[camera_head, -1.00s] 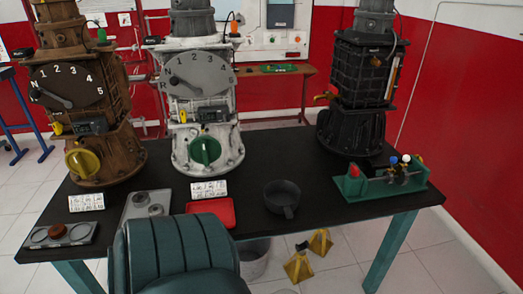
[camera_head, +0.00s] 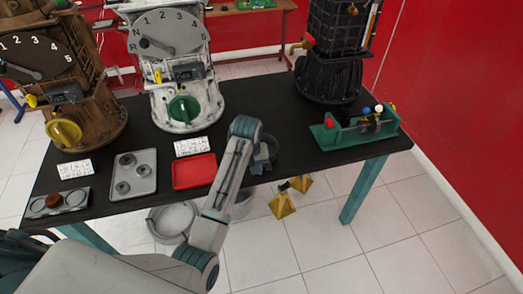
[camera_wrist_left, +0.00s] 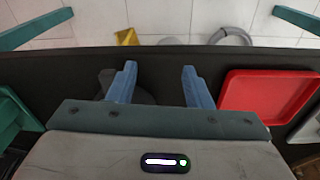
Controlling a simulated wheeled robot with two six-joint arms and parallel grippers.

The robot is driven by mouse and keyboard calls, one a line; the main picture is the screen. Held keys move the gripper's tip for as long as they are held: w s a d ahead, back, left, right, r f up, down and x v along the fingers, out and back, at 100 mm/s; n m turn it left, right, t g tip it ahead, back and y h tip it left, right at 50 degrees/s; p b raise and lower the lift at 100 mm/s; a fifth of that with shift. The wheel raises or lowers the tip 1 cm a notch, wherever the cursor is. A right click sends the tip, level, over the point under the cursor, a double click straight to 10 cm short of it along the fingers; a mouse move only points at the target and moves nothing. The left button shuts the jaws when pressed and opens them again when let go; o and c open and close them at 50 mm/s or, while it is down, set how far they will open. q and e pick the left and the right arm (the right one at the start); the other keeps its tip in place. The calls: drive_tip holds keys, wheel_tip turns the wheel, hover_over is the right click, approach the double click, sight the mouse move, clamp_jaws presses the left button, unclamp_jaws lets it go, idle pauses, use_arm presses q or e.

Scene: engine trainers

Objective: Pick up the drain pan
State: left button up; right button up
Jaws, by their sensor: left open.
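The drain pan appears to be the dark, round, shallow pan on the black table, right of the red tray. In the head view it is mostly hidden behind my left gripper (camera_head: 263,160). In the left wrist view part of the dark pan (camera_wrist_left: 106,77) shows beside and behind one finger and between the fingers. My left gripper (camera_wrist_left: 158,82) is open, with its two blue-grey fingers apart over the pan. I cannot tell whether they touch it. My right gripper is not in view.
A red tray (camera_head: 194,171) lies left of the gripper. A green fixture (camera_head: 355,130) stands to the right, a black engine trainer (camera_head: 330,75) behind. A grey round container (camera_head: 172,221) and yellow wedges (camera_head: 283,204) are on the floor. The table's front edge is close.

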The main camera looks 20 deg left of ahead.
use_arm(q)
drive_tip(key=shift+n+g, duration=0.4)
drive_tip(key=shift+n, duration=0.2)
drive_tip(key=w+d+r, duration=0.1)
drive_tip(key=w+r, duration=0.1)
drive_tip(key=w+d+r, duration=0.1)
drive_tip(key=w+r, duration=0.1)
drive_tip(key=w, duration=0.1)
drive_tip(key=w+d+r, duration=0.1)
drive_tip(key=w+r, duration=0.1)
drive_tip(key=w, duration=0.1)
drive_tip(key=shift+d+r, duration=0.1)
drive_tip(key=shift+d, duration=0.05)
drive_tip(key=shift+w+f, duration=0.1)
drive_tip(key=shift+f, duration=0.1)
wheel_tip(320, 180, down, 4)
drive_tip(key=shift+f+p, duration=0.25)
drive_tip(key=shift+p, duration=0.3)
drive_tip(key=f+p, duration=0.1)
drive_tip(key=f, duration=0.1)
drive_tip(key=f+p, duration=0.1)
drive_tip(key=f, duration=0.1)
drive_tip(key=shift+s+f, duration=0.2)
drive_tip(key=shift+f, duration=0.6)
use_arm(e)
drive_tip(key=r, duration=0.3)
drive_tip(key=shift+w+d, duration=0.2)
use_arm(q)
drive_tip(key=shift+c, duration=0.4)
